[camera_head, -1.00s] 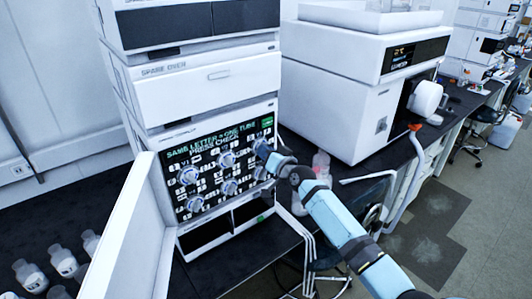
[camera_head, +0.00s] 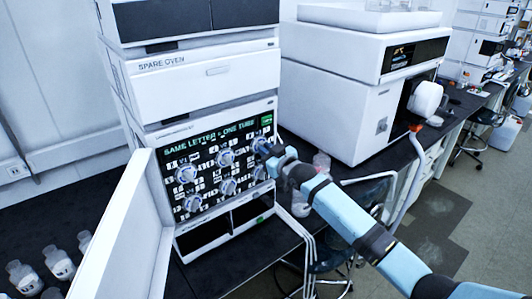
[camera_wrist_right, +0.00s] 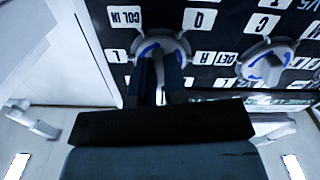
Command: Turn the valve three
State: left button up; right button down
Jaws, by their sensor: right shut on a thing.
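The valve panel (camera_head: 205,203) is a black face on a white stacked unit, with white round valve knobs in two rows. Valve three appears to be the top-right knob (camera_head: 261,145), partly hidden by my right gripper (camera_head: 270,155). In the right wrist view, my right gripper (camera_wrist_right: 160,82) is shut on this white knob with blue marks (camera_wrist_right: 166,43). The neighbouring top-row knobs are the middle one (camera_head: 225,158) and the left one (camera_head: 186,174). My left gripper is not in view.
A white side panel (camera_head: 118,225) stands left of the valve unit, with several small bottles (camera_head: 58,262) beyond it. A white instrument (camera_head: 335,90) stands to the right. A clear bottle (camera_head: 321,163) is close behind my right arm.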

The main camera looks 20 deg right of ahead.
jog(key=shift+n, duration=1.7)
jog(key=c, duration=1.2)
grip_release()
jog(key=shift+o, duration=0.2)
jog(key=b+v, duration=0.2)
jog(key=v, duration=1.2)
jog(key=shift+w, duration=0.1)
